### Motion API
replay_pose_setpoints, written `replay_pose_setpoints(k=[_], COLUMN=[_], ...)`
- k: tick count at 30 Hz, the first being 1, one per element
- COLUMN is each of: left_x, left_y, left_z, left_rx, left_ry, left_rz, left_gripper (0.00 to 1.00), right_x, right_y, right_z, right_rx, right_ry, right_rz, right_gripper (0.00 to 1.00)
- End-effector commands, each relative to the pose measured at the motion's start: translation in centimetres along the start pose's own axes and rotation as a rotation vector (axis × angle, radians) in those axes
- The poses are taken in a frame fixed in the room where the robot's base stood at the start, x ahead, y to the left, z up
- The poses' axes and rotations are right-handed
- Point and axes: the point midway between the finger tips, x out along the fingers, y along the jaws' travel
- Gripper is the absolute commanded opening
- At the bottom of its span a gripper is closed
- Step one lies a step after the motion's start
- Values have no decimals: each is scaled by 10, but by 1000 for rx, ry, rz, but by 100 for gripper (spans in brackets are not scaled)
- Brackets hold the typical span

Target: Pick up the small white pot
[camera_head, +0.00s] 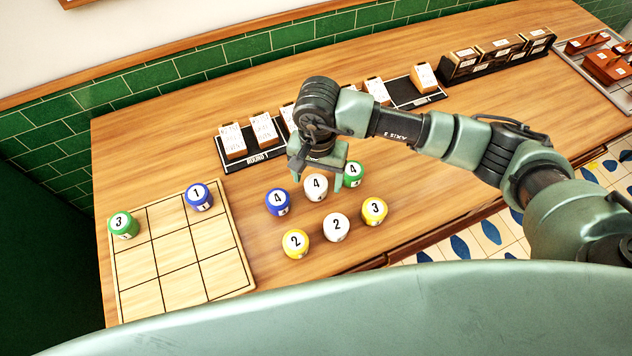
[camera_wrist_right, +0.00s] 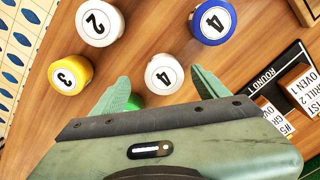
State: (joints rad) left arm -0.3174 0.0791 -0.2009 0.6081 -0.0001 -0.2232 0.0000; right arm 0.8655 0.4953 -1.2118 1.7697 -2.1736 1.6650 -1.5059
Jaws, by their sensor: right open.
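Two white pots stand among coloured ones on the wooden counter. The white pot marked 4 (camera_head: 316,187) is directly below and just in front of my right gripper (camera_head: 318,170). In the right wrist view this pot (camera_wrist_right: 164,74) lies between the tips of the open right gripper (camera_wrist_right: 160,77), with nothing gripped; it looks smaller there than the white pot marked 2 (camera_wrist_right: 100,22). The white 2 pot (camera_head: 336,227) stands nearer the counter's front. My left gripper is not in view.
A blue 4 pot (camera_head: 278,202) and a green 4 pot (camera_head: 353,174) flank the white 4 closely. Yellow pots (camera_head: 295,243) (camera_head: 374,211) stand nearer the front edge. A gridded board (camera_head: 205,270) lies left, and a black card rack (camera_head: 225,160) stands behind.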

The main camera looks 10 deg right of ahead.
Motion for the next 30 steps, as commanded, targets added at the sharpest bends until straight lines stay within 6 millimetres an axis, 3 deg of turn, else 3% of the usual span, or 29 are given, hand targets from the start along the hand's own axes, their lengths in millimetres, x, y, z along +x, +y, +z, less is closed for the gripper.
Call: replay_pose_setpoints(k=[1, 3, 7, 12, 15, 17, 23, 30], left_x=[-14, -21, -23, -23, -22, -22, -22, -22], left_y=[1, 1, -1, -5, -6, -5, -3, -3], left_z=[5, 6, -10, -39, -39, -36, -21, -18], left_rx=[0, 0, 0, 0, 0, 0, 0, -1], left_ry=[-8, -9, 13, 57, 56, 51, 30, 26], left_rz=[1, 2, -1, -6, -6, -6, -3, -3], left_gripper=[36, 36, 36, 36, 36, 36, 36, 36], right_x=[3, 14, 32, 38, 38, 38, 38, 37], right_y=[-1, -1, -2, -3, -3, -2, -2, -3], right_z=[2, 3, 2, 1, 1, 1, 1, 0], right_rx=[1, 1, 2, -1, -1, 0, 0, 0], right_ry=[-6, -6, -4, -2, -1, -2, -2, -1], right_rz=[3, 4, 1, -2, -2, -2, -2, -3], right_gripper=[75, 75, 75, 75, 75, 61, 5, 2])
